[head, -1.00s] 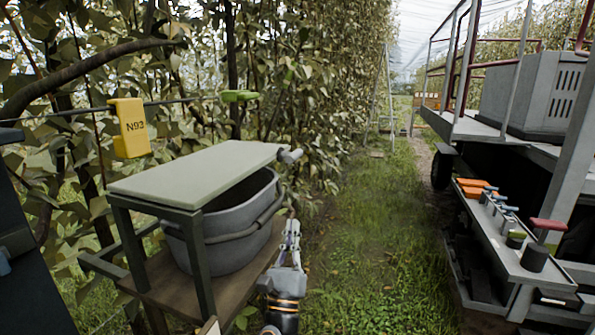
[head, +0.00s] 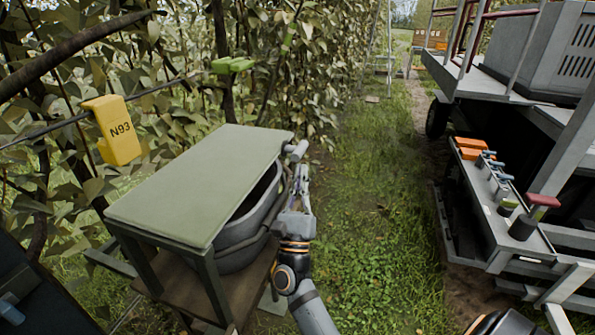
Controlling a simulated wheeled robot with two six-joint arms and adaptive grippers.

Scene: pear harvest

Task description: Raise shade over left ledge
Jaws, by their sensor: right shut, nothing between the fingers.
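The shade (head: 200,185) is a flat pale green panel on a dark frame, lying over the left ledge (head: 190,297), a brown wooden shelf. A short grey handle (head: 297,150) sticks out at the shade's far right corner. A grey tub (head: 245,232) stands on the ledge, partly covered by the shade. My right gripper (head: 301,178) is shut and empty, pointing up just below the handle, beside the tub. I cannot tell whether it touches the handle.
Dense foliage stands behind. A grass lane (head: 375,190) is open to the right. A grey cart with a lever panel (head: 500,205) stands on the right.

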